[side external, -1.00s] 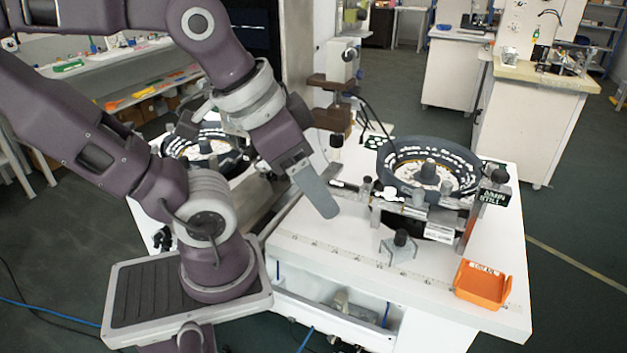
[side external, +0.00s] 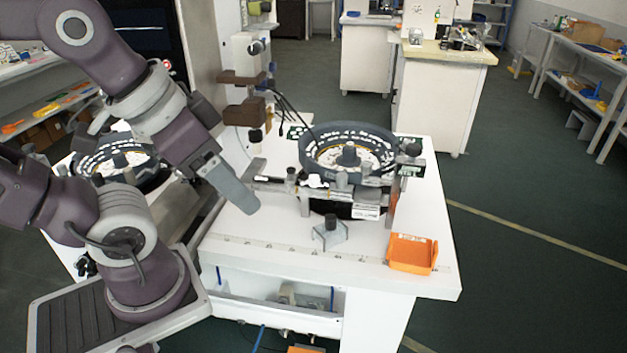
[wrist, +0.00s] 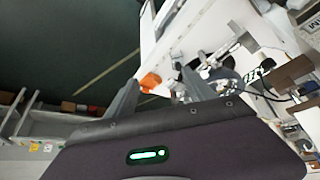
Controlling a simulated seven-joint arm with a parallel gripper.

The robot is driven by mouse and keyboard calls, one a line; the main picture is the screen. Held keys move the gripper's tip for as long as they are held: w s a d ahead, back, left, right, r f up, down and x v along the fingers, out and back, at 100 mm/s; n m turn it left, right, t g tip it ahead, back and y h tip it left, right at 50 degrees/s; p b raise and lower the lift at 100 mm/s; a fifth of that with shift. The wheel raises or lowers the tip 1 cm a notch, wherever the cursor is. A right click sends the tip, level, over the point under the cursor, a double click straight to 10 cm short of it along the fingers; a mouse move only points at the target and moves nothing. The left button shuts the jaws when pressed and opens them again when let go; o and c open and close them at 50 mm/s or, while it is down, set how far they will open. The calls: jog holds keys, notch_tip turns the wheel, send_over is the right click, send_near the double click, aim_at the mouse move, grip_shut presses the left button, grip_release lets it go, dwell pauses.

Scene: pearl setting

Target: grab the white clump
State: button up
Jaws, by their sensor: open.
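A small white lump (side external: 315,181), which may be the white clump, sits on the metal rail assembly in front of the right dark round bowl (side external: 348,150). Its shape is too small to make out. My gripper (side external: 250,207) is left of it, above the white table, pointing down and right. In the side view the near grey finger hides the other. In the wrist view my gripper (wrist: 158,90) shows two grey fingers spread apart with nothing between them. I cannot pick out the lump for sure in the wrist view.
An orange tray (side external: 411,268) lies at the table's front right, and a small grey bracket with a black knob (side external: 330,235) stands left of it. A brown-and-white post (side external: 243,95) rises behind my gripper. The white tabletop (side external: 270,228) is clear along the front left.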

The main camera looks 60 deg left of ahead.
jog(key=c, duration=0.6)
jog(key=w+a+f+m+g+y, duration=0.1)
jog(key=a+f+m+g+y, duration=0.2)
jog(key=a+f+m, duration=0.15)
jog(key=m+y, duration=0.8)
jog(key=m, duration=0.6)
send_near(315, 179)
jog(key=s+a, duration=0.4)
jog(key=s, duration=0.2)
jog(key=w+m+t, duration=0.1)
jog(key=w+d+f+m+t, duration=0.1)
jog(key=w+m, duration=0.1)
jog(key=w+f+m+t+y, duration=0.1)
jog(key=w+m, duration=0.1)
jog(key=shift+d+t, duration=0.3)
jog(key=x, duration=0.6)
jog(key=shift+a+f, duration=0.2)
jog(key=shift+f, duration=0.3)
jog(key=shift+c, duration=0.2)
